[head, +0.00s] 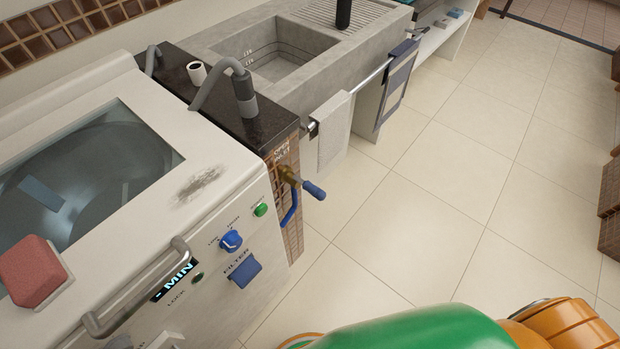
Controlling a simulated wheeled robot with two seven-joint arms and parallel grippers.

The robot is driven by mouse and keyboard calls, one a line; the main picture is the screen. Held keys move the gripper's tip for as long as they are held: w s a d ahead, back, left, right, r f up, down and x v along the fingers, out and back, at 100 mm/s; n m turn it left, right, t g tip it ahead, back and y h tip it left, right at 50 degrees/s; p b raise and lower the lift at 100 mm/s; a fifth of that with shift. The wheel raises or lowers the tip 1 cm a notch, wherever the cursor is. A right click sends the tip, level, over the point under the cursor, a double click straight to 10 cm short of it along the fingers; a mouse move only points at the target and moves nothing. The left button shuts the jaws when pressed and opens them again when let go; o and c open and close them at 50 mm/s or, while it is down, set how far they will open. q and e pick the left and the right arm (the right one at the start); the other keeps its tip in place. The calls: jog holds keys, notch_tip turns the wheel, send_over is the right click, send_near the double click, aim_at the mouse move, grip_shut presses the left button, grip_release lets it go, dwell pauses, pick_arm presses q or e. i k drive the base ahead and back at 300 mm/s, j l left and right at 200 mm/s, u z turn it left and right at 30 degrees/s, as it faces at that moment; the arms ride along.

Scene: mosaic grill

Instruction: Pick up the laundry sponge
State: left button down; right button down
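A red, block-shaped sponge (35,270) lies at the left edge of the view, on the front part of the washing machine's white top (205,205), by the glass lid window. The picture's edge cuts off a little of its left side. Neither of my grippers shows. A green and orange arm link of mine fills the bottom right, well apart from the sponge.
The washer front has a bar handle (135,290), a blue knob (231,240) and a blue filter flap (244,270). A valve (300,184) with a blue handle sticks out beside it. A stone sink (280,55) stands beyond. The tiled floor (430,210) is clear.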

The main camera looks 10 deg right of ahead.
aim_at(33, 271)
jog(key=j+u, duration=0.2)
jog(key=u, duration=0.2)
jog(key=j+u, duration=0.25)
jog(key=u, duration=0.2)
jog(key=j+u, duration=0.2)
jog(key=u, duration=0.2)
jog(key=i, duration=0.05)
